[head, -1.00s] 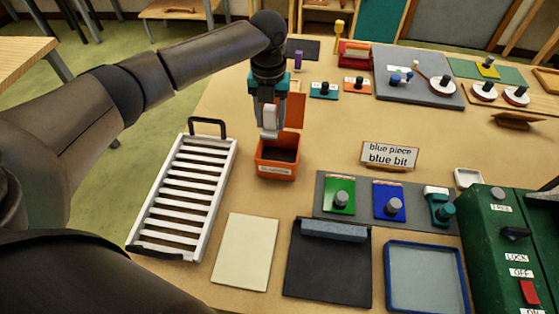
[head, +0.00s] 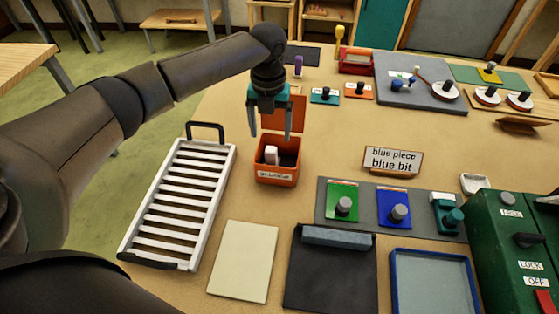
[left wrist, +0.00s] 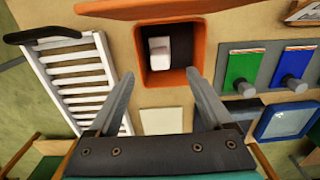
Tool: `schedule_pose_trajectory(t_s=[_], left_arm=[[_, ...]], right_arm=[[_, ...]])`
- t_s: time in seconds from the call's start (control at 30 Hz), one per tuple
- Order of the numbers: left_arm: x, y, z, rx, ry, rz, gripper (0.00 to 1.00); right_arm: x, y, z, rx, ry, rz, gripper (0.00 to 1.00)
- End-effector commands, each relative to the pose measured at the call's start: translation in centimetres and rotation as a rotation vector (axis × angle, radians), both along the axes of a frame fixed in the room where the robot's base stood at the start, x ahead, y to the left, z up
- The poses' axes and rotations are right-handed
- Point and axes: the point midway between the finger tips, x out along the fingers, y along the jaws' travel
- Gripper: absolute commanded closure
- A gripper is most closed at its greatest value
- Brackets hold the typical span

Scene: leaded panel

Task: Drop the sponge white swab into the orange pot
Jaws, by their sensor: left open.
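The white sponge swab (head: 271,154) lies inside the orange pot (head: 276,177), towards its left side. In the left wrist view the swab (left wrist: 160,49) also shows inside the pot (left wrist: 198,52), apart from my fingers. The pot stands on the table with its orange lid raised at the back. My left gripper (head: 270,137) is open and empty above the pot, its two fingers spread wide. The left wrist view shows its fingertips (left wrist: 160,75) near the pot's front rim. My right gripper is not in view.
A white slatted rack (head: 180,205) with black handles stands left of the pot. A cream tile (head: 243,262), a black pad (head: 330,275) and a blue-rimmed tray (head: 432,284) lie in front. A green machine (head: 505,245) stands at right.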

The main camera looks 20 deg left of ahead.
Motion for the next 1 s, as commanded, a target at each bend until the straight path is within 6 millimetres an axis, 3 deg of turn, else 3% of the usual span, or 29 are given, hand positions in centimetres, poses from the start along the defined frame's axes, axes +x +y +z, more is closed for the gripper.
schedule_pose_trajectory(t_s=[0.23,0.37,0.8,1.0], left_arm=[[0.0,0.0,0.1,0.000,0.000,0.000,0.16],[0.1,0.0,1.2,-0.001,-0.002,0.000,0.16],[0.1,0.0,11.2,0.000,-0.004,0.000,0.16],[0.1,0.0,14.2,0.000,-0.002,0.000,0.16]], right_arm=[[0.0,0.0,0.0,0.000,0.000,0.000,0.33],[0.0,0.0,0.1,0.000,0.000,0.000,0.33],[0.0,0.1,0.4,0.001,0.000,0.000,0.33],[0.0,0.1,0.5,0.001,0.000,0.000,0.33]])
